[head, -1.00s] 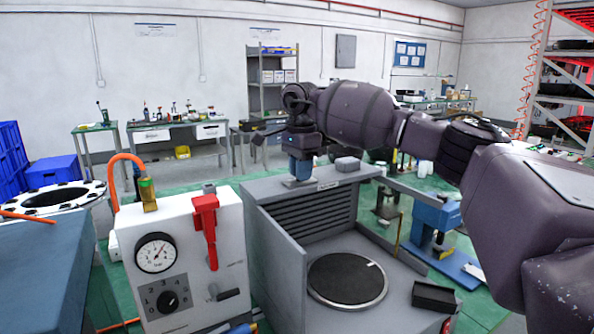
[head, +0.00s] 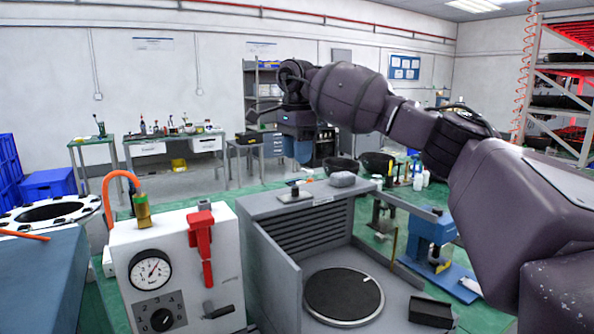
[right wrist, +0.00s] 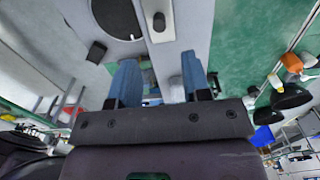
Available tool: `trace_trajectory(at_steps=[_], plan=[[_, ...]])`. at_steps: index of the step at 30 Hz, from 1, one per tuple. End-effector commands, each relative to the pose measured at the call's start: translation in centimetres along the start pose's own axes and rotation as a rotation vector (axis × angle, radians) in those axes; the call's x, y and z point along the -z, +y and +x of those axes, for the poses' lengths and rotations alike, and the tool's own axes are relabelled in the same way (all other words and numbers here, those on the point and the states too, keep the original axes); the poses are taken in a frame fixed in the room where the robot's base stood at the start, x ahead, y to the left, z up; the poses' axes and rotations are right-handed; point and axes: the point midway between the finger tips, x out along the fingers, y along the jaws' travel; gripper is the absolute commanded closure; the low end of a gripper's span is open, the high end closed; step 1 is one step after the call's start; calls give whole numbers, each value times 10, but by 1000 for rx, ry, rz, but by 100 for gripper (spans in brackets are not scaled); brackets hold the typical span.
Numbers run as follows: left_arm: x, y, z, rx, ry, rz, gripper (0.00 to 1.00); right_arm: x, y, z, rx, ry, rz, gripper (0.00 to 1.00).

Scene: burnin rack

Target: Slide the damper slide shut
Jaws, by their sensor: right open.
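The damper slide (head: 303,196) is a small grey plate with a dark upright knob (head: 295,187), on the top rim of the grey open-fronted box (head: 281,278). The knob also shows in the right wrist view (right wrist: 159,22), beyond my fingertips. My right gripper (head: 301,158) is above and behind the slide, with clear air between its blue fingers and the knob. In the right wrist view its two fingers (right wrist: 160,66) are spread apart with nothing between them. I cannot tell how far the slide covers its opening. My left gripper is not in view.
A rounded grey block (head: 342,179) sits on the box top right of the slide. A white panel (head: 190,240) with gauge, dial and red lever stands at left. A round dark plate (head: 343,296) lies inside the box. A blue press (head: 430,235) stands at right.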

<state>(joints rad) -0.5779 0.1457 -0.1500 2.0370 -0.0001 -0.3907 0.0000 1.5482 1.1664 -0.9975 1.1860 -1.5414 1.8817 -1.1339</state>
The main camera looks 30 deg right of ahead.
Motion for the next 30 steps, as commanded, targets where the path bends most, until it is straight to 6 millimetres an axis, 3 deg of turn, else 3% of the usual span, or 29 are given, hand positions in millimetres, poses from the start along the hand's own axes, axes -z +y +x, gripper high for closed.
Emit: trace_trajectory(at_steps=[3,9,30], plan=[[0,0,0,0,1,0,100,0,0,-16,1,0,0,56],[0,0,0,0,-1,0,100,0,0,-26,-1,0,0,56],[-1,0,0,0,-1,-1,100,0,0,-27,-1,0,0,56]])
